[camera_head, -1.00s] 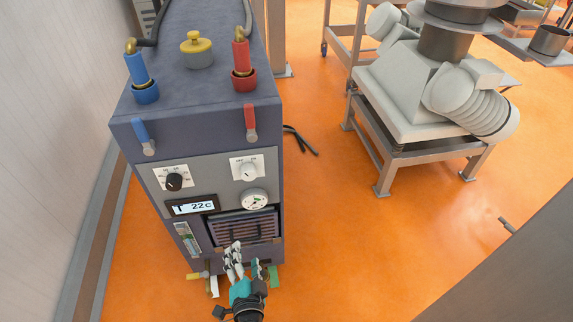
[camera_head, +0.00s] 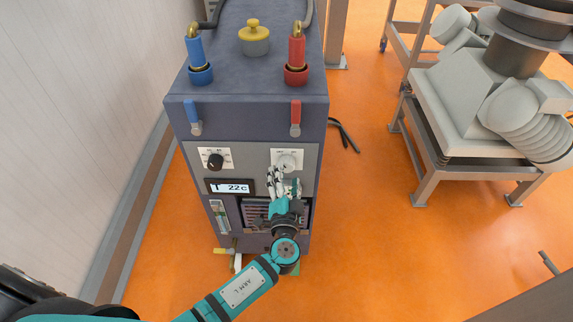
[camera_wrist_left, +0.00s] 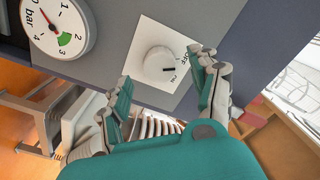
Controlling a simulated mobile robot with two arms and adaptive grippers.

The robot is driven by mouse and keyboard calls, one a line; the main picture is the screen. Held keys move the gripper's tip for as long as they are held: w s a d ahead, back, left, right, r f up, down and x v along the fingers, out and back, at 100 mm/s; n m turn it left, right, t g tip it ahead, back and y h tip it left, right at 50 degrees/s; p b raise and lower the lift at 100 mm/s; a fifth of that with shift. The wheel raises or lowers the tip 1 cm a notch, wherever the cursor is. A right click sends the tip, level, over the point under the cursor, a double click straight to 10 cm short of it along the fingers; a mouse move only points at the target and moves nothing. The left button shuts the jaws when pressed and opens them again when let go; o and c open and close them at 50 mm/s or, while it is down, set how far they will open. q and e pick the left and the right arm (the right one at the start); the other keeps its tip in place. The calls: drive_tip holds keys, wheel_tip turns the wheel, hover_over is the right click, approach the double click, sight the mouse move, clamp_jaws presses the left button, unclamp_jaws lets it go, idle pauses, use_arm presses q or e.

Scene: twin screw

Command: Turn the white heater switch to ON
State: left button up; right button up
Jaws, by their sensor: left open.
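The white heater switch (camera_head: 286,161) is a round knob on a white plate at the upper right of the heater's front panel. In the left wrist view the knob (camera_wrist_left: 160,64) shows a dark pointer mark directed to the right of that picture, between the partly visible labels. My left gripper (camera_head: 284,178) is open just in front of and below the knob in the head view. In the left wrist view its two fingers (camera_wrist_left: 165,92) are apart, one on each side of the knob's lower part. I cannot tell whether they touch it. My right gripper is not in view.
A black knob (camera_head: 215,161) and a display reading 22c (camera_head: 231,187) are on the panel's left. A pressure gauge (camera_wrist_left: 58,25) sits beside the switch. Blue (camera_head: 196,118) and red (camera_head: 296,117) levers are above.

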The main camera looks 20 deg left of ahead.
sight(287, 169)
use_arm(q)
drive_tip(key=shift+x, duration=1.85)
drive_tip(key=c, duration=1.2)
